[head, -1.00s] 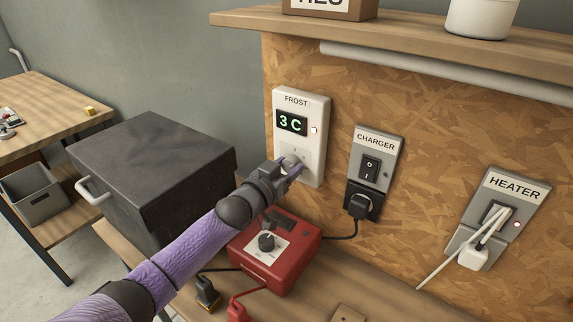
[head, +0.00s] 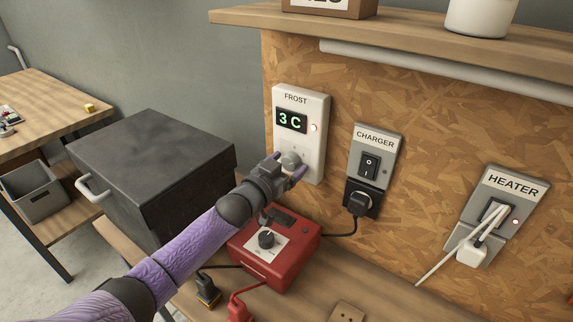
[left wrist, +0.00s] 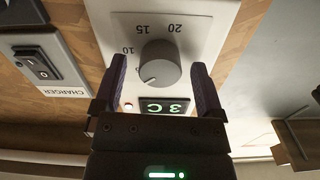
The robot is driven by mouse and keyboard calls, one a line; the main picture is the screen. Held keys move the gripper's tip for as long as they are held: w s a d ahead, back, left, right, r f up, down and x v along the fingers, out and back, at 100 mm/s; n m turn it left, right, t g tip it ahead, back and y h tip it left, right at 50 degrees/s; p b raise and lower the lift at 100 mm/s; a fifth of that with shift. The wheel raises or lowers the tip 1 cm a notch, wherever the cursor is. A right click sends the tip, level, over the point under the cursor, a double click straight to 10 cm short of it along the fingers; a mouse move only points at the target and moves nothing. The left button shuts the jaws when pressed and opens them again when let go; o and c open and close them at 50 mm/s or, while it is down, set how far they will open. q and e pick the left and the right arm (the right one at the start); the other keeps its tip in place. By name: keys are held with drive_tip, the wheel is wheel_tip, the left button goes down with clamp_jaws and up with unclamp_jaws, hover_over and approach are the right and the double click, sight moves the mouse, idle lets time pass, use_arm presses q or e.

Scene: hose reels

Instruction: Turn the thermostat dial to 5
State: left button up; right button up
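The thermostat is a white FROST panel (head: 313,150) on the board wall, with a green display (head: 291,121) reading "3 C". Its round grey dial (head: 291,160) sits low on the panel. In the left wrist view the dial (left wrist: 160,63) appears upside down with a scale showing 10, 15 and 20; its pointer mark is toward the lower left. My left gripper (head: 288,165) is open at the dial. In the left wrist view its purple fingers (left wrist: 160,85) stand either side of the dial with gaps visible. My right gripper is not in view.
A dark grey cabinet (head: 150,165) is to the left. The CHARGER switch (head: 370,165) and HEATER socket (head: 497,215) are to the right. A shelf (head: 420,35) runs above.

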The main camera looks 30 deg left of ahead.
use_arm(q)
drive_tip(key=shift+s, duration=0.1)
drive_tip(key=shift+s, duration=0.4)
drive_tip(key=s+a+p, duration=0.1)
drive_tip(key=s+p, duration=0.1)
drive_tip(key=s, duration=0.7)
drive_tip(key=shift+a, duration=0.2)
